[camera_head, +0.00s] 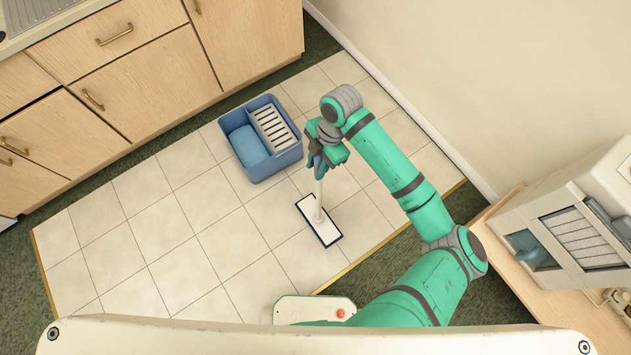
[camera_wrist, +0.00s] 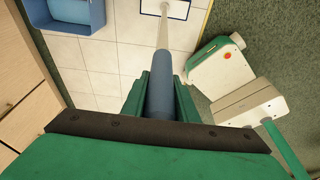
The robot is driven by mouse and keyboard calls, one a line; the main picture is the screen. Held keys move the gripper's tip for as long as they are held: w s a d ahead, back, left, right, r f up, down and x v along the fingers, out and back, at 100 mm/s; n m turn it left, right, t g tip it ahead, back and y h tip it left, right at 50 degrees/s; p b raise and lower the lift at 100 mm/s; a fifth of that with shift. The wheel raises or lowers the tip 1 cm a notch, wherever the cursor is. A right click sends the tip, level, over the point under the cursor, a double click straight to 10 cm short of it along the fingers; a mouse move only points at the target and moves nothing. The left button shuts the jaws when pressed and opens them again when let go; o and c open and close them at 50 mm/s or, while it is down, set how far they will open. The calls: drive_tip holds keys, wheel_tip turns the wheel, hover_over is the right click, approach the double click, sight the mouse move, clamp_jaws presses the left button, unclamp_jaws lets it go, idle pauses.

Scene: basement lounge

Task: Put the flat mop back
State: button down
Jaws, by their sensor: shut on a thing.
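The flat mop has a white rectangular head with a dark blue edge (camera_head: 319,221), resting on or just above the tiles; I cannot tell which. Its pale pole rises to my gripper (camera_head: 322,163). In the wrist view my gripper (camera_wrist: 160,95) is shut on the mop's blue-grey handle (camera_wrist: 160,88), and the mop head (camera_wrist: 165,9) shows at the top edge. A blue bucket (camera_head: 277,171) with a slatted white wringer (camera_head: 273,128) and a blue compartment stands on the tiles, left of my gripper. Part of the bucket also shows in the wrist view (camera_wrist: 72,28).
Wooden cabinets (camera_head: 140,75) line the back left. A cream wall (camera_head: 440,70) runs along the right. A wooden table (camera_head: 525,280) with a grey-white appliance (camera_head: 570,225) stands at the right. The tiled floor (camera_head: 190,220) is clear in front of the bucket.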

drive_tip(key=s+f, duration=0.3)
drive_tip(key=f, duration=0.4)
drive_tip(key=shift+s+a+f, duration=0.2)
drive_tip(key=shift+s+a, duration=0.1)
drive_tip(key=shift+a, duration=0.05)
drive_tip(key=shift+f, duration=0.1)
drive_tip(key=c, duration=1.4)
unclamp_jaws()
drive_tip(key=shift+f, duration=0.1)
drive_tip(key=v, duration=1.2)
drive_tip(key=shift+r, duration=0.25)
